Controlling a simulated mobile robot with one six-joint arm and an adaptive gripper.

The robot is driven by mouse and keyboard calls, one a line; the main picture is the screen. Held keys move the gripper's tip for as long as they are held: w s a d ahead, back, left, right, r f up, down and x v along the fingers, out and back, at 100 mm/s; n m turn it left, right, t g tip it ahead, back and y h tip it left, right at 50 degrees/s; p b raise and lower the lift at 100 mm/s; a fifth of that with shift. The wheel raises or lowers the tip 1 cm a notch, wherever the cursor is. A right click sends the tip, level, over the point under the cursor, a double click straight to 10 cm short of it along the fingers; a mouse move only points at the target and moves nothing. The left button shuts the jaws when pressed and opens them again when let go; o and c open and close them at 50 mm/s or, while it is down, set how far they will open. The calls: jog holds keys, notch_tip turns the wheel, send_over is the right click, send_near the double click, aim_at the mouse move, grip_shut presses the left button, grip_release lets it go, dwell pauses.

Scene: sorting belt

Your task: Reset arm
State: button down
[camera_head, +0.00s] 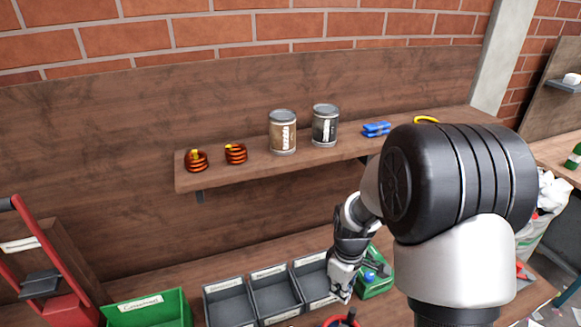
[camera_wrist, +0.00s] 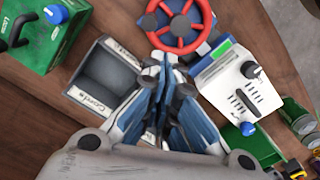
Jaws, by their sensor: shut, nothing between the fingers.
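My gripper (camera_head: 341,287) is above the table, just in front of the shelf's right half in the head view. In the wrist view my gripper (camera_wrist: 165,65) points down with its fingers together and nothing between them. Below it the wrist view shows a grey labelled bin (camera_wrist: 108,78), which looks empty. A red wheel on a blue body (camera_wrist: 180,30) lies close to the fingertips in the picture. My upper arm hides part of the right side of the head view.
A shelf (camera_head: 230,180) holds two cans, two orange-striped items and blue and yellow things. Grey bins (camera_head: 228,292) and a green crate (camera_head: 148,303) stand below. A green canister (camera_head: 376,284) is beside my gripper. A white device (camera_wrist: 240,90) and green objects lie right in the wrist view.

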jog(key=s+r+m+t+b, duration=0.15)
jog(key=s+r, duration=0.25)
jog(key=r, duration=0.4)
jog(key=s+r+m+t, duration=0.1)
jog(key=s+r+m, duration=0.25)
jog(key=r, duration=0.35)
jog(key=s+r+m+t+b, duration=0.1)
jog(key=s+r+m, duration=0.1)
jog(key=s, duration=0.5)
jog(key=s+r+m+t+b, duration=0.1)
jog(key=s+r+m, duration=0.1)
jog(key=s, duration=0.4)
jog(key=shift+s+a+r+m, duration=0.15)
jog(key=shift+s+r+m, duration=0.2)
jog(key=shift+r, duration=0.15)
jog(key=shift+a, duration=0.1)
